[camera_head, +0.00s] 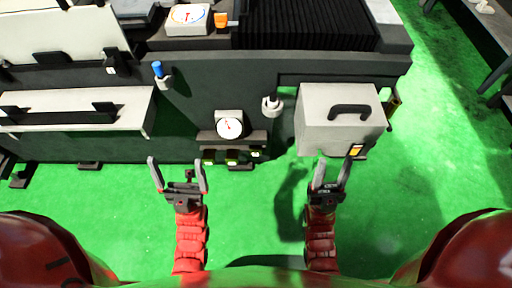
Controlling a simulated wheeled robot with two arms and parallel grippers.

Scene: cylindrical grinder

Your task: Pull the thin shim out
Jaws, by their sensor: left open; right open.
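I cannot make out a thin shim with certainty anywhere in the head view. My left gripper (177,164) is open and empty, fingers pointing away from me, over the green floor just in front of the machine (195,100). My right gripper (333,165) is open and empty, just in front of the grey box with a black handle (320,115). A small yellow piece in a dark frame (355,151) shows at the box's near lower right edge, close beyond the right gripper's fingers. Neither gripper visibly touches anything.
A round white gauge (230,126) sits on the machine front between the grippers, above several dark fittings (232,156). A blue-topped knob (158,70) and a light grey knob (271,105) stick out. The green floor (430,200) is clear at right.

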